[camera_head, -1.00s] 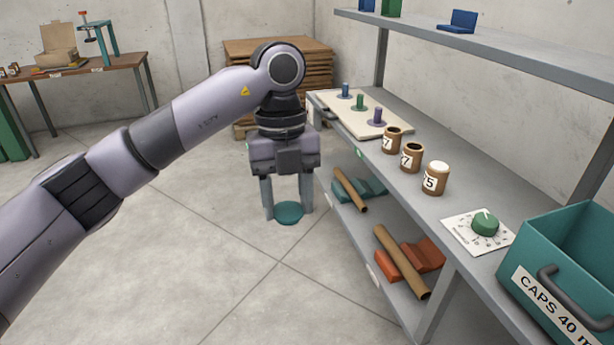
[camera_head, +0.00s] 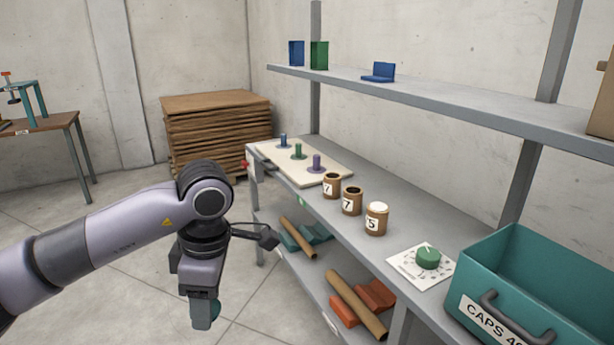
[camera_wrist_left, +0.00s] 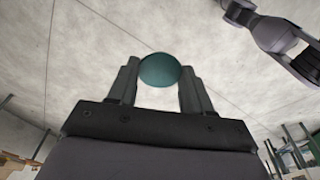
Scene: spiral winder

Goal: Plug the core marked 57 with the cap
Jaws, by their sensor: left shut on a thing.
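Three brown cores stand in a row on the shelf top. The far core (camera_head: 331,186) and the middle core (camera_head: 352,200) have dark open tops and each shows a 7. The near core (camera_head: 376,218) has a white top and shows a 5. The full numbers cannot be read. My left gripper (camera_head: 203,318) points down, left of the shelf and well apart from the cores. It is shut on a round teal cap (camera_wrist_left: 159,70), which sits between the fingertips in the left wrist view and is mostly hidden in the head view. My right gripper is not in view.
A white dial plate with a green knob (camera_head: 428,258) lies right of the cores. A teal bin (camera_head: 487,270) labelled CAPS stands at the right end. A board (camera_head: 300,162) with three coloured pegs lies beyond the cores. An upper shelf (camera_head: 440,100) overhangs behind.

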